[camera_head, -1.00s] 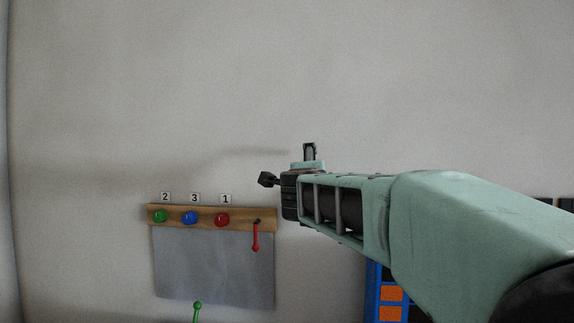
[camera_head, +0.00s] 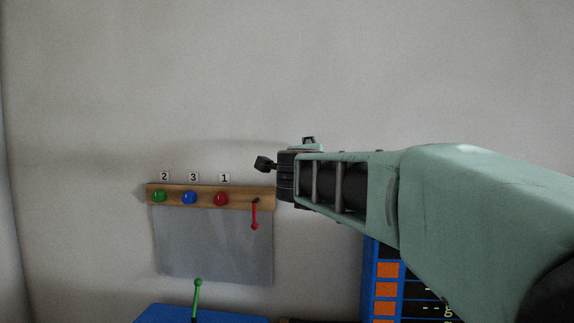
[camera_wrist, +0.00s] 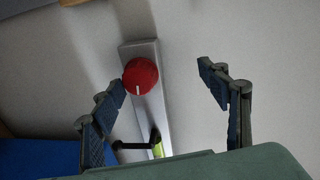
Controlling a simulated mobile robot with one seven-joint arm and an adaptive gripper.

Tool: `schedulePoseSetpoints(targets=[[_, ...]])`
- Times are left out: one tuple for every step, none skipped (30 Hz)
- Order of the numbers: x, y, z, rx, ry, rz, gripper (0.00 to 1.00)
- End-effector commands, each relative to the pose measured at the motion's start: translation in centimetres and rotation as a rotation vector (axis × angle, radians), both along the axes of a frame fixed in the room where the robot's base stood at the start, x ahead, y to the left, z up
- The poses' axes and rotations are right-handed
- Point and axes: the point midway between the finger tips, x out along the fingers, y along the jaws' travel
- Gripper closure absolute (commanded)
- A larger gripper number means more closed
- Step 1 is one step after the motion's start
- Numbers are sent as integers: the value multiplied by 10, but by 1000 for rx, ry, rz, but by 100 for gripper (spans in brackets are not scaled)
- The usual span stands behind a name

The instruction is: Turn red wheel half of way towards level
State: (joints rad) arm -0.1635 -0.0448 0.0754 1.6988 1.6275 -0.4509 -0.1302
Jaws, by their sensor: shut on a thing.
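In the wrist view a red round wheel (camera_wrist: 141,76) with a short white mark on its lower edge sits on a grey strip (camera_wrist: 140,49) fixed to the wall. The left fingertip overlaps the wheel's lower left edge; bare wall shows between wheel and right fingertip, so contact there is not clear. In the head view my gripper (camera_head: 277,173) is by the wall, right of the wooden rail, and the wheel is not seen.
A dark lever with a green tip (camera_wrist: 157,148) lies below the wheel. A wooden rail (camera_head: 175,197) carries green, blue and red knobs over a grey panel (camera_head: 195,245), left of my gripper. A blue surface (camera_head: 200,314) and an orange-and-blue rack (camera_head: 388,270) stand below.

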Motion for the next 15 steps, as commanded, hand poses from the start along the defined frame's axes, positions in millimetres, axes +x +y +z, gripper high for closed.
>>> schedulePoseSetpoints(targets=[[-11,7,31,-1,-48,14,52],[-13,8,31,1,-48,15,53],[-15,9,31,1,-47,15,53],[-18,9,31,1,-48,16,53],[-20,10,31,2,-47,15,53],[-22,10,30,1,-45,14,53],[-24,10,29,1,-44,13,53],[-27,10,29,1,-43,13,53],[-29,10,28,2,-43,12,53],[-31,10,27,1,-42,11,53],[-33,10,27,1,-42,11,53],[-36,10,27,2,-41,11,53],[-38,11,27,3,-41,11,53],[-40,11,27,3,-41,11,53],[-43,12,27,3,-41,11,53]])
